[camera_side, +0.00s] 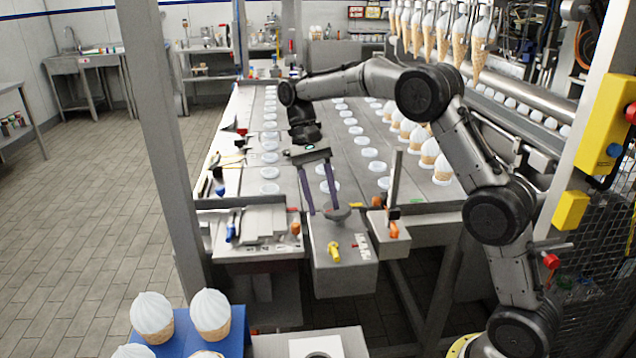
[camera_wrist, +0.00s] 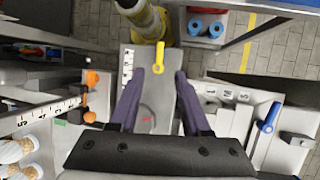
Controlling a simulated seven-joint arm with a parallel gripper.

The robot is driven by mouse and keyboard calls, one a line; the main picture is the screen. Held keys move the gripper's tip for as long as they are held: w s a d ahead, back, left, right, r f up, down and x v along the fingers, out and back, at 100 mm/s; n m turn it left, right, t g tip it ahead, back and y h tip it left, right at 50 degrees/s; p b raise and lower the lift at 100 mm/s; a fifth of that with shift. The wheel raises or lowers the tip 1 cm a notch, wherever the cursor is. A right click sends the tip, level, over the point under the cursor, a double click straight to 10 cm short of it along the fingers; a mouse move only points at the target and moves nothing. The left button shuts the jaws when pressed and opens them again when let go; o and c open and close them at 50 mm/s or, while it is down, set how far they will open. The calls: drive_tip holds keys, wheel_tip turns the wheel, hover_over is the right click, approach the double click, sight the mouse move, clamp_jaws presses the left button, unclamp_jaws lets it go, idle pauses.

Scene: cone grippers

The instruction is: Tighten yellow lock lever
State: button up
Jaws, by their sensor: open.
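The yellow lock lever (camera_side: 334,252) sits on the front of a grey block (camera_side: 340,280). In the wrist view the yellow lever (camera_wrist: 160,57) stands near the far end of the block (camera_wrist: 152,105), its round eye toward me. My gripper (camera_side: 323,208) has long purple fingers, spread apart and pointing down above the block. In the wrist view its fingertips (camera_wrist: 160,73) lie either side of the lever's line, with a clear gap between them. No contact with the lever shows, and nothing is between the fingers. The exact height above the lever cannot be told.
An orange knob (camera_side: 393,230) and an upright post (camera_side: 396,180) stand right of the block. A blue handle (camera_side: 230,232) is at left, also seen in the wrist view (camera_wrist: 268,125). A blue tray (camera_side: 240,325) holds cones in front. Hanging cones (camera_side: 443,32) are at the back.

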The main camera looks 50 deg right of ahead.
drive_tip(key=v, duration=0.3)
drive_tip(key=shift+w+r, duration=0.15)
drive_tip(key=shift+r, duration=0.25)
drive_tip(key=s+a+r+n+t+h, duration=0.1)
drive_tip(key=s+a+r+t, duration=0.15)
drive_tip(key=s+r, duration=0.45)
drive_tip(key=s+a+r+n+t, duration=0.1)
drive_tip(key=s+a+r+t, duration=0.15)
drive_tip(key=s+r, duration=0.45)
drive_tip(key=s+f+n+t, duration=0.5)
drive_tip(key=s+f+n, duration=0.2)
drive_tip(key=s+f, duration=0.5)
drive_tip(key=shift+s+d+f+h, duration=0.25)
drive_tip(key=shift+d+f+h, duration=0.05)
drive_tip(key=shift+f, duration=0.75)
